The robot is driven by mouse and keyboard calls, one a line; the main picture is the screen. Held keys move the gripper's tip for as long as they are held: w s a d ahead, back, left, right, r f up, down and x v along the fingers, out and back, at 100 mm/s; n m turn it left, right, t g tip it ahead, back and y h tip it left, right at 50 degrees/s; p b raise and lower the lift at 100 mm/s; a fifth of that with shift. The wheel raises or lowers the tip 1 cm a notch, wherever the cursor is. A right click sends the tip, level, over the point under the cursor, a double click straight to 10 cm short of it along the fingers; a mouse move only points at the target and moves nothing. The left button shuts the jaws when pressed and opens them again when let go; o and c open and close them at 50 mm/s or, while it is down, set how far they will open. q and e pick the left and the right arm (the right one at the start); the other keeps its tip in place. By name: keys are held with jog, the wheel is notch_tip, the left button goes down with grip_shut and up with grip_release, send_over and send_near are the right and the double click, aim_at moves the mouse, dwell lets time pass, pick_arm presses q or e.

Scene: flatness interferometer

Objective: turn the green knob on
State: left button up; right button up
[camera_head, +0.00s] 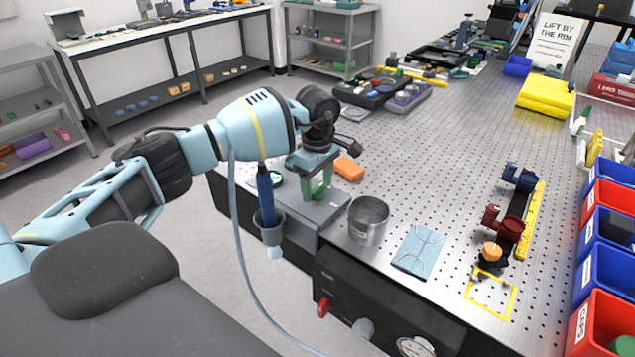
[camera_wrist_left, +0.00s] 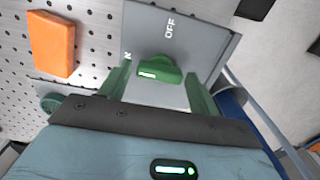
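The green knob (camera_wrist_left: 160,69) sits on a grey panel (camera_wrist_left: 200,42) in the left wrist view. A white mark shows on the knob's left half. "OFF" is printed above the knob, and part of another label ending in "N" shows to its left. My left gripper (camera_wrist_left: 158,80) is open, with one green finger on each side of the knob and gaps visible between. In the head view my left gripper (camera_head: 316,180) points down over the grey box (camera_head: 305,213) at the bench's near edge; the knob is hidden there. My right gripper is not in view.
An orange block (camera_head: 349,168) lies just behind the grey box. A metal cup (camera_head: 368,220) stands to its right, beside a light blue cloth (camera_head: 419,250). A blue-handled tool in a holder (camera_head: 269,232) hangs at the bench edge.

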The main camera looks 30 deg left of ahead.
aim_at(317, 187)
pick_arm(q)
jog(key=shift+o, duration=0.8)
jog(key=shift+r, duration=3.95)
jog(key=shift+f, duration=0.1)
